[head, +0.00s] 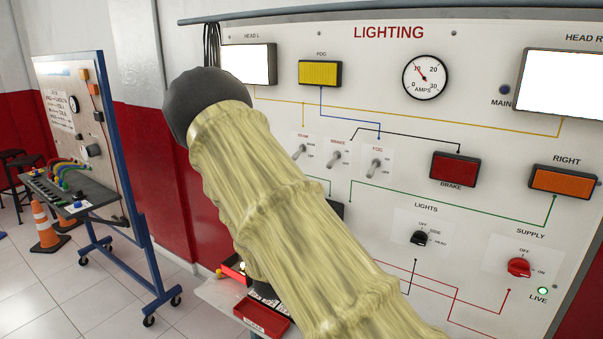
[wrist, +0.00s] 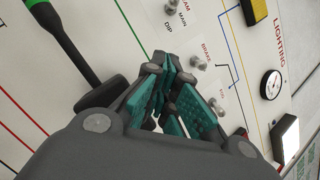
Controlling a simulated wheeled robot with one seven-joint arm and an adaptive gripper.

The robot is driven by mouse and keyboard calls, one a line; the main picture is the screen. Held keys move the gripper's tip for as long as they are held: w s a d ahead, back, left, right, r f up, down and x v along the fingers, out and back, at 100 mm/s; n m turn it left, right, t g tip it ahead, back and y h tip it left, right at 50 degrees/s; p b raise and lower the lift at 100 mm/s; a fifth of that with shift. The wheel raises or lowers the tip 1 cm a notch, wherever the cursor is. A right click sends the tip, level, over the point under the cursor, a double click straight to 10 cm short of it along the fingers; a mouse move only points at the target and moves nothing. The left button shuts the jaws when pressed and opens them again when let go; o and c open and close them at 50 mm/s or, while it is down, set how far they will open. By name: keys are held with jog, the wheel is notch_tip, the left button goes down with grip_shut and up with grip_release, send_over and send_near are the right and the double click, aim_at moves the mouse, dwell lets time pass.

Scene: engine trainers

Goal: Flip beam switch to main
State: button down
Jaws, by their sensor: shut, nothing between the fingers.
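The beam switch (head: 298,152) is a small metal toggle on the white lighting panel (head: 460,200), leftmost in a row of three. It also shows at the top of the wrist view (wrist: 172,12), with MAIN and DIP printed beside it. I cannot tell which way its lever leans. My gripper (wrist: 172,78) is shut and empty, its teal pads together. In the wrist view its tips appear just below the beam switch and left of the brake switch (wrist: 198,62), apart from the beam lever. In the head view my arm hides the gripper.
The fog switch (head: 374,168) is right of the brake switch. A dark stalk with a green end (wrist: 75,40) projects from the panel beside my gripper. The lights knob (head: 419,238) and red supply knob (head: 518,267) are lower right. A red tray (head: 262,316) lies below.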

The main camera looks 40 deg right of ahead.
dwell(0.3)
jog(key=p+x, duration=0.6)
jog(key=x, duration=0.4)
jog(key=shift+r, duration=0.25)
jog(key=shift+w+a+r+p, duration=0.35)
jog(key=shift+w+r+p, duration=0.2)
jog(key=shift+p, duration=0.1)
jog(key=shift+w+a+r+p, duration=0.55)
jog(key=shift+p, duration=0.05)
